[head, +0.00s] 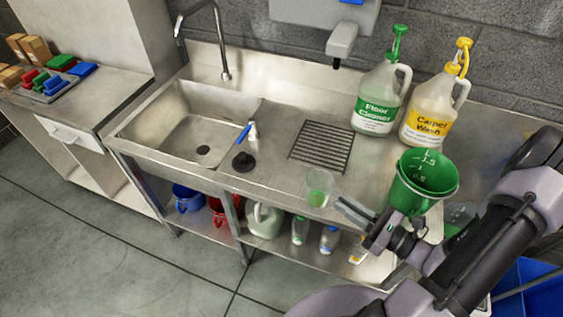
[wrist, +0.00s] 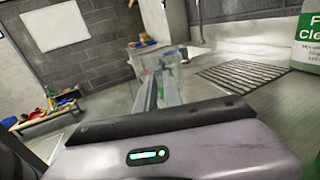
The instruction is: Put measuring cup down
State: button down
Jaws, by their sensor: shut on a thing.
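The measuring cup (head: 319,187) is small and clear with a green tint, and appears upright near the front edge of the steel counter (head: 275,190) in the head view. My gripper (head: 336,202) reaches in from the right, its fingers shut on the cup's near right side. In the wrist view, the fingers (wrist: 163,85) point away from the camera, with the see-through cup (wrist: 155,60) at their tips. I cannot tell whether the cup's base touches the counter.
A drain grate (head: 321,147) lies behind the cup. The Floor Cleaner jug (head: 380,98) and Carpet Wash jug (head: 432,108) stand at the back right. A green graduated bucket (head: 424,182) is beside my arm. A sink (head: 190,125) and black plunger-like item (head: 244,161) are left.

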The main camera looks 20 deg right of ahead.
jog(key=w+a+b, duration=0.1)
jog(key=w, duration=0.3)
jog(key=w+a+f+b, duration=0.1)
jog(key=w+a, duration=0.1)
jog(key=w, duration=0.3)
jog(key=w+a+b, duration=0.1)
jog(key=w+a, duration=0.1)
jog(key=w, duration=0.2)
jog(key=shift+w+a+f, duration=0.15)
jog(key=shift+w+f, duration=0.1)
jog(key=shift+f, duration=0.1)
jog(key=shift+w+a+f, duration=0.1)
jog(key=shift+w+f, duration=0.15)
jog(key=shift+f+b, duration=0.9)
jog(key=shift+f, duration=0.55)
jog(key=shift+f, duration=0.2)
jog(key=c, duration=1.5)
grip_release()
jog(key=shift+r, duration=0.1)
